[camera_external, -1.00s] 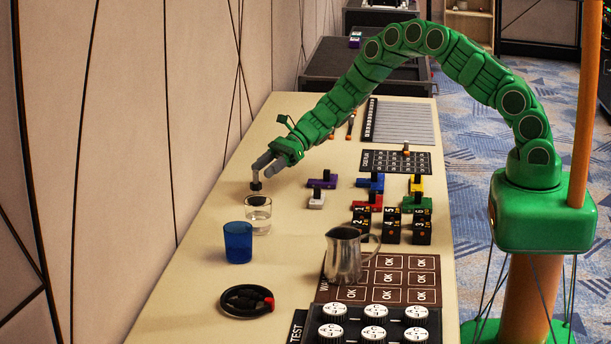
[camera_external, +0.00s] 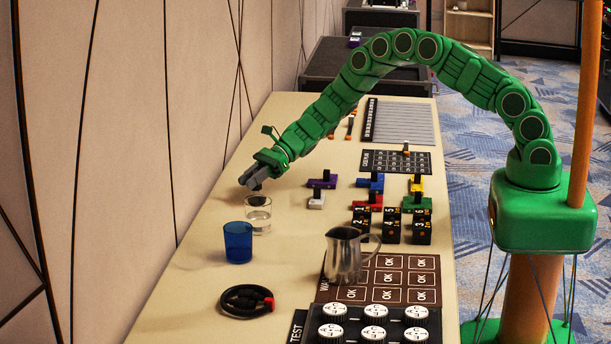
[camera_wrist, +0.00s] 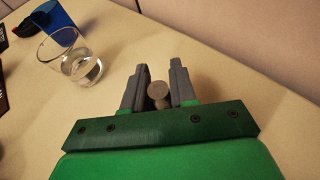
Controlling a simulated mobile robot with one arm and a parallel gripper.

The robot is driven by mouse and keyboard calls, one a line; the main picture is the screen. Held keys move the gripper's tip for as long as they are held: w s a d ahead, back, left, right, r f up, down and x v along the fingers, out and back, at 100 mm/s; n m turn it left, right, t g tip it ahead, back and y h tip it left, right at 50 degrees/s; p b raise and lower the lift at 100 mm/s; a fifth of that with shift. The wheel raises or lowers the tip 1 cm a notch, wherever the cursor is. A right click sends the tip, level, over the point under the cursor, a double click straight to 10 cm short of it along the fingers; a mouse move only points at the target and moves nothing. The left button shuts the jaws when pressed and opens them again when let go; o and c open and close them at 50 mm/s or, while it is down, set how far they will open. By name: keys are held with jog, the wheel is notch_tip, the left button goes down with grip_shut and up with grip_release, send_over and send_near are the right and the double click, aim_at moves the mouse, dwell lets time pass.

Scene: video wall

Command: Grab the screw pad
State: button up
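A small round grey thing, which looks like the screw pad (camera_wrist: 156,90), stands on the table between my fingers in the wrist view. It has a flat disc top and a narrower part below. My gripper (camera_wrist: 159,68) is open, one finger on each side of the pad, with a small gap visible at the right. In the external view my gripper (camera_external: 249,183) is low over the table near its left edge, and the fingers hide the pad there.
A clear glass (camera_external: 257,217) and a blue cup (camera_external: 238,243) stand close in front of my gripper. A black coiled thing (camera_external: 246,301), a metal pitcher (camera_external: 343,256) and coloured blocks (camera_external: 367,200) are farther off. The wall (camera_external: 110,150) runs along the table's left side.

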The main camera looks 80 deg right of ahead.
grip_shut()
